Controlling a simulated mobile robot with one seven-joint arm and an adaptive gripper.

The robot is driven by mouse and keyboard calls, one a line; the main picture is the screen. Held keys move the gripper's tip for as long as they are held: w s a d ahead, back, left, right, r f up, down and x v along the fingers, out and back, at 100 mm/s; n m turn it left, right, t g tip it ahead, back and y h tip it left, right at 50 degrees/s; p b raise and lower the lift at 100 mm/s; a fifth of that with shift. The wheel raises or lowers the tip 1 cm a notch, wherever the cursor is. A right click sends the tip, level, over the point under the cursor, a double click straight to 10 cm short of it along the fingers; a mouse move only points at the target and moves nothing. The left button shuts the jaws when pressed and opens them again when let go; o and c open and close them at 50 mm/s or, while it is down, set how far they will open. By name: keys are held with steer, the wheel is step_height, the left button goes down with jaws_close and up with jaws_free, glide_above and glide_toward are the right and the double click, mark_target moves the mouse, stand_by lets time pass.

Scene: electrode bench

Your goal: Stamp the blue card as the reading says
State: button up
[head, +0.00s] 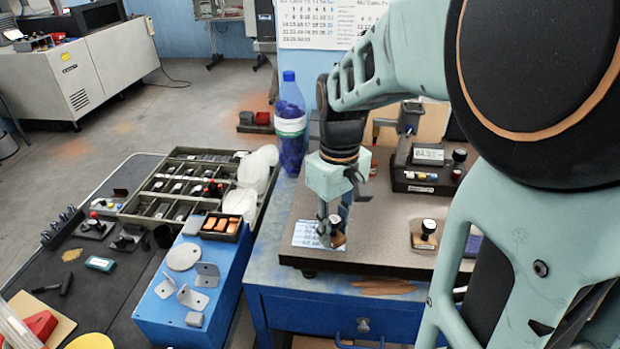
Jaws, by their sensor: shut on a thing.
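A pale blue-white card (303,233) with dark printed lines lies on the speckled stone plate (385,210), near its left end. My gripper (335,222) points down over the card's right side, shut on a stamp (338,240) with a brown wooden base. The fingers hide part of the stamp and card; I cannot tell whether the stamp touches the card.
A dark blue item (473,244) at the plate's right is partly hidden by my arm. A blue bottle (290,125) stands behind the plate's left end. A divided parts tray (165,205) and a blue box (160,315) with metal pieces lie left. Bare plate separates the stamps.

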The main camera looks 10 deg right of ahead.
steer(key=shift+r+p, duration=2.75)
steer(key=shift+r, duration=0.8)
